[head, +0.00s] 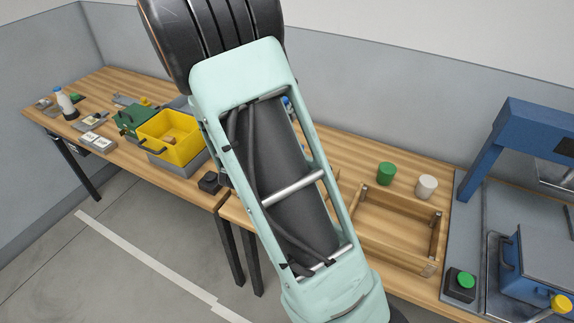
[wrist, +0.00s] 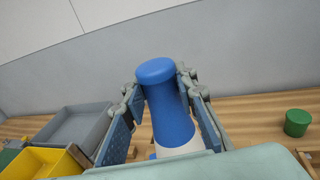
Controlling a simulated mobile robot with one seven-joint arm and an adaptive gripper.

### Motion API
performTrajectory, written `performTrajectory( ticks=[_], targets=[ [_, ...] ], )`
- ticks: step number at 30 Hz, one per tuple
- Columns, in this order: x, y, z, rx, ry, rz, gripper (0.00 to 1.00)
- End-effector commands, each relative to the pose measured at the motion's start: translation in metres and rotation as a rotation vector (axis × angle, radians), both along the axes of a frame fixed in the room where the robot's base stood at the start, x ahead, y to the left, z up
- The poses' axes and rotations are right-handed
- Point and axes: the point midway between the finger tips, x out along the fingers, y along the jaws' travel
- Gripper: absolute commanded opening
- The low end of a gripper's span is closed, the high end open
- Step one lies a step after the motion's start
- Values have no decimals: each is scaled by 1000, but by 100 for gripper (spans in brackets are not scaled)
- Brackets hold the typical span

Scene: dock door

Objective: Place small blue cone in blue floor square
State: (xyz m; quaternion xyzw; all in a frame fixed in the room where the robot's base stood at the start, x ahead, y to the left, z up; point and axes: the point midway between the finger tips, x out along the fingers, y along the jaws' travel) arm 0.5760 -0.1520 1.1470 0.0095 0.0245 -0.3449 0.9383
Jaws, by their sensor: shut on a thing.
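A blue, slightly tapered piece (wrist: 168,105) with a rounded, wider top and a white lower part stands between my fingers in the wrist view. It fits the small blue cone, but its base is hidden by my own arm parts. My gripper (wrist: 158,88) is shut on it, one finger on each side. In the head view my arm fills the middle and hides the gripper; only a small blue and white patch (head: 287,104) shows at its right edge, and I cannot tell what it is. No blue floor square shows in either view.
A wooden bench holds a yellow bin (head: 167,144), a wooden tray (head: 399,259), a green cylinder (head: 386,173) and a white cylinder (head: 427,186). A blue press frame (head: 487,148) stands at right. Grey floor (head: 110,270) with a pale painted line lies open at lower left.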

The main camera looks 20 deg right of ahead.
Motion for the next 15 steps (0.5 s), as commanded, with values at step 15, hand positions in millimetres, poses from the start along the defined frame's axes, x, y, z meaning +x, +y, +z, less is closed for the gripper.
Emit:
performTrajectory(
  ticks=[15],
  targets=[
    [0,0,-56,-1,-1,0,0]
  ],
)
